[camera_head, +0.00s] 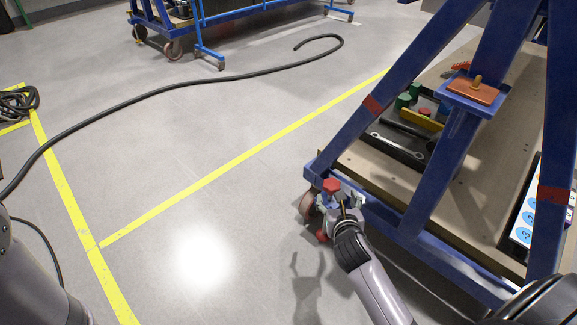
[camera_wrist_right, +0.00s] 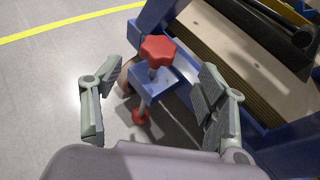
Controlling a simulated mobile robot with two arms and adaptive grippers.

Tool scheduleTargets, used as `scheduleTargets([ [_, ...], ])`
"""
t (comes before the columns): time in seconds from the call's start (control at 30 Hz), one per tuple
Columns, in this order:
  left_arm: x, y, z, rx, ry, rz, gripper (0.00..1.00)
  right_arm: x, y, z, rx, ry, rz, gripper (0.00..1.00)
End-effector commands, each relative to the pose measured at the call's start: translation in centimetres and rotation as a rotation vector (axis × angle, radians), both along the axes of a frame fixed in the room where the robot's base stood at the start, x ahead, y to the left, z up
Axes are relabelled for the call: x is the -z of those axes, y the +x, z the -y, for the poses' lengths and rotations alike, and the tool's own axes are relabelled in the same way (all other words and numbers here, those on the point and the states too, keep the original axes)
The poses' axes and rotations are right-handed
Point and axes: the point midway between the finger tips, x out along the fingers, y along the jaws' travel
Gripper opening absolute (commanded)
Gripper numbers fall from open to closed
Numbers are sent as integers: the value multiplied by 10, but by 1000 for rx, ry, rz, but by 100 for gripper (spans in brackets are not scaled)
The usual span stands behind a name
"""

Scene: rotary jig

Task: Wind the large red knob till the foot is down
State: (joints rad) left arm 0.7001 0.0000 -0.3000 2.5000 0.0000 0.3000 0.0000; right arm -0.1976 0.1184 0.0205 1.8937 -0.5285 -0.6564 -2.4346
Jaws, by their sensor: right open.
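The large red knob (camera_head: 331,185) sits on a threaded stem at the near left corner of the blue frame. In the right wrist view the knob (camera_wrist_right: 158,49) stands above a blue bracket (camera_wrist_right: 154,84). The red foot (camera_wrist_right: 140,116) hangs under the bracket; it also shows low in the head view (camera_head: 322,236). I cannot tell whether it touches the floor. My right gripper (camera_head: 346,200) is at the knob. Its two fingers (camera_wrist_right: 160,75) are spread apart on either side of the stem and bracket, with nothing clasped. My left gripper is out of view.
A caster (camera_head: 308,206) stands beside the foot. The blue frame (camera_head: 385,90) carries a wooden deck (camera_head: 385,182) with a dark tool tray and an orange block (camera_head: 473,91). A black cable (camera_head: 150,98) and yellow lines cross the floor. The floor left of the frame is mostly clear.

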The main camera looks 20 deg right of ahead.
Motion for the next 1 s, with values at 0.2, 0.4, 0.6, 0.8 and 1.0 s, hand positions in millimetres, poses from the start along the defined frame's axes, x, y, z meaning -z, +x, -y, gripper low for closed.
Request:
scheduleTargets([
  [0.2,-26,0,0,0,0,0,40,-21,-39,-16,-1,2,-3,67],
  [0.4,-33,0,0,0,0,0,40,-37,-53,-35,-14,66,57,67],
  [0.6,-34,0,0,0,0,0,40,-63,-40,-63,-54,264,199,67],
  [0.8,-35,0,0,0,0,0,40,-92,-32,-89,-100,466,326,67],
  [1.0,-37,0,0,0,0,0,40,-123,-28,-115,-153,676,439,67],
])
